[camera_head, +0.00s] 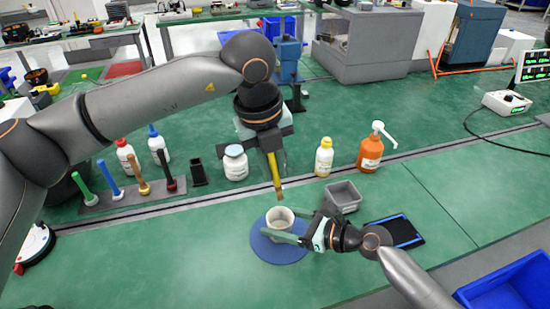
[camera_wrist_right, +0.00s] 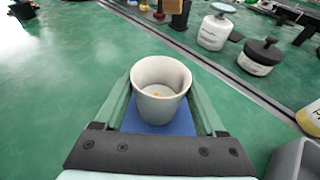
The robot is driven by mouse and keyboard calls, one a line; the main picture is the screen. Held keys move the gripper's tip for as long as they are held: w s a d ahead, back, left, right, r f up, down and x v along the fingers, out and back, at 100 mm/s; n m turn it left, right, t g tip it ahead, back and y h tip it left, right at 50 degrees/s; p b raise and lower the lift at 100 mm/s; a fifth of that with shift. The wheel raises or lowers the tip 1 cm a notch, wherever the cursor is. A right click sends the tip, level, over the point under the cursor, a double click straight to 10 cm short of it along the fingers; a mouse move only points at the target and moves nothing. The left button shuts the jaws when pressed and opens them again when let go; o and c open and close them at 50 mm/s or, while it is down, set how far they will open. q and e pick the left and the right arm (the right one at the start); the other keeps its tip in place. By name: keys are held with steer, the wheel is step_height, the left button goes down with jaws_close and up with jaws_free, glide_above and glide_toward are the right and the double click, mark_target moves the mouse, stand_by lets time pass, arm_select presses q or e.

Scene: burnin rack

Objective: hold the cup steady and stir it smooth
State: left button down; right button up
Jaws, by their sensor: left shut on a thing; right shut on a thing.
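The white cup (camera_head: 281,220) stands upright on a round blue mat (camera_head: 262,247). In the right wrist view the cup (camera_wrist_right: 160,105) sits between the two green fingers, with a small orange patch inside it. My right gripper (camera_head: 287,229) is shut on the cup from the right. My left gripper (camera_head: 268,150) points down behind and above the cup, shut on a yellow stick-like tool (camera_head: 273,170). The tool's brownish lower tip appears just above the cup's rim, outside the cup. The left fingertips are partly hard to make out.
A rack (camera_head: 131,193) with several coloured upright tools stands at the left. A white jar (camera_head: 235,164), yellow-white bottle (camera_head: 324,160) and orange pump bottle (camera_head: 370,152) stand behind. A grey bin (camera_head: 342,197) and black tray (camera_head: 398,231) lie at the right. The front left is clear.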

arm_select(q)
steer(key=s+a+x, duration=0.1)
steer(key=x, duration=1)
steer(key=shift+s+a+f, duration=0.2)
steer(key=shift+s+f, duration=0.15)
steer(key=shift+f, duration=0.05)
stand_by(0.4)
